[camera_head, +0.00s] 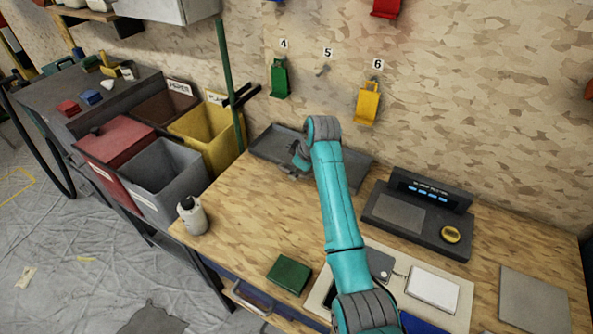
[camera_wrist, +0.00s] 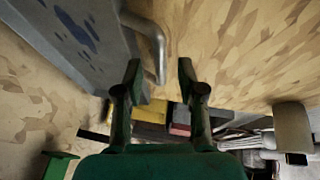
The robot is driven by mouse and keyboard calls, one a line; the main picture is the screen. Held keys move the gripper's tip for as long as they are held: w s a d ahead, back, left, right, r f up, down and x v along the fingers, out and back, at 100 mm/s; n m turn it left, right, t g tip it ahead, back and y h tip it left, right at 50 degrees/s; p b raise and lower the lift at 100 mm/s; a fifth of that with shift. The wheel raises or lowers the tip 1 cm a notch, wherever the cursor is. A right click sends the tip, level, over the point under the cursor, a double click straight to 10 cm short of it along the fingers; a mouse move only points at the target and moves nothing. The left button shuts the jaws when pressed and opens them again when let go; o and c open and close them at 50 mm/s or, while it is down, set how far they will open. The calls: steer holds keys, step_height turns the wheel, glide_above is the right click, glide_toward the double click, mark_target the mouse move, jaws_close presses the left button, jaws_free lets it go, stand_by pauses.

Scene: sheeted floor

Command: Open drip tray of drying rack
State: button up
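A shallow dark grey tray (camera_head: 265,148) lies at the back of the bench against the wall, partly hidden by my arm. I take it as the drip tray; no separate rack is clear. In the wrist view, its blue-stained grey surface (camera_wrist: 85,35) fills the upper left. A bent metal bar handle (camera_wrist: 155,42) stands out from its edge. My gripper (camera_wrist: 160,75) is open, and the handle's lower end shows between the fingertips. I cannot tell whether they touch it. In the head view my gripper (camera_head: 297,160) is small over the tray.
A white bottle (camera_head: 193,216) stands at the bench's left edge. Open bins, including a yellow one (camera_head: 208,135), stand left of the bench. A dark console (camera_head: 415,212) is right of my arm. A green box (camera_head: 289,274) lies near the front.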

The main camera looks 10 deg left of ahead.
steer(key=shift+w+a+f, duration=0.2)
steer(key=shift+a+f, duration=0.05)
steer(key=shift+f, duration=0.35)
jaws_close()
